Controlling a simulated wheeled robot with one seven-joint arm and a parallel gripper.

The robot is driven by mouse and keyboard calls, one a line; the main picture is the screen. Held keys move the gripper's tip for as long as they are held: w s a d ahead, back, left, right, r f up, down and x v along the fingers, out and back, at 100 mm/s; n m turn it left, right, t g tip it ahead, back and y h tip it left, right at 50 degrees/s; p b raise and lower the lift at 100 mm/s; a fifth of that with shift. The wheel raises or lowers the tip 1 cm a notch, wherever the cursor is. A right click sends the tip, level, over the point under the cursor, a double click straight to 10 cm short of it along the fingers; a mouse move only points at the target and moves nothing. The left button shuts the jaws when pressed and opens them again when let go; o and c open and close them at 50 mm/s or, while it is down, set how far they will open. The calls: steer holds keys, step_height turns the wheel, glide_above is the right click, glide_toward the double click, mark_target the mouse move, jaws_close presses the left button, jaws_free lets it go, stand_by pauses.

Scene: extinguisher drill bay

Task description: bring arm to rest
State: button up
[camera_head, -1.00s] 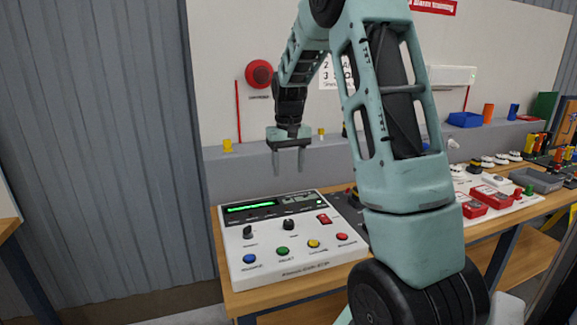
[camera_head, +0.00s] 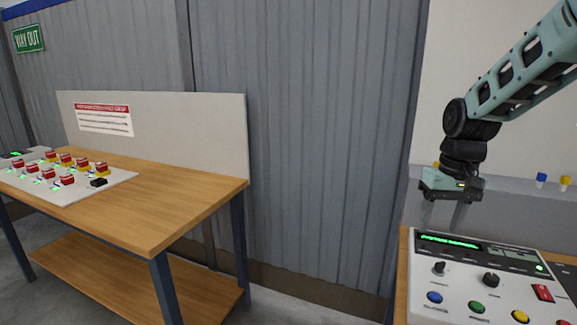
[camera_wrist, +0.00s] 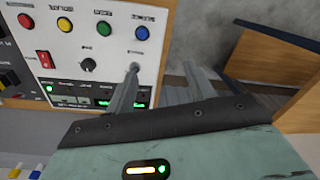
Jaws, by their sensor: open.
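My gripper (camera_head: 443,214) hangs with its fingers pointing down at the right of the head view, open and empty. It is in front of the grey ledge and appears above the back left part of the white control panel (camera_head: 455,296). In the wrist view the two fingers (camera_wrist: 163,88) are spread with nothing between them. The panel also shows there (camera_wrist: 98,22), with its knobs, coloured buttons and lit green display. I cannot tell the exact gap between fingertips and panel. My arm reaches in from the upper right.
A wooden table (camera_head: 190,195) at the left carries a white board (camera_head: 112,184) with several red switches. A grey upright panel (camera_head: 190,125) stands behind it. Blue and yellow objects (camera_head: 541,180) sit on the ledge at right. Floor between the tables is clear.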

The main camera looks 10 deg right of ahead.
steer(key=s+a+n, duration=0.3)
steer(key=s+a, duration=0.2)
steer(key=a, duration=0.8)
steer(key=s+a+f+n, duration=0.1)
steer(key=s+a+n, duration=0.2)
steer(key=s+a, duration=0.3)
steer(key=s+a+f+n, duration=0.2)
steer(key=s+a, duration=0.3)
steer(key=s, duration=0.8)
steer(key=shift+a+f+n, duration=0.25)
steer(key=shift+a+n, duration=0.1)
steer(key=shift+n, duration=0.55)
steer(key=shift+w, duration=0.1)
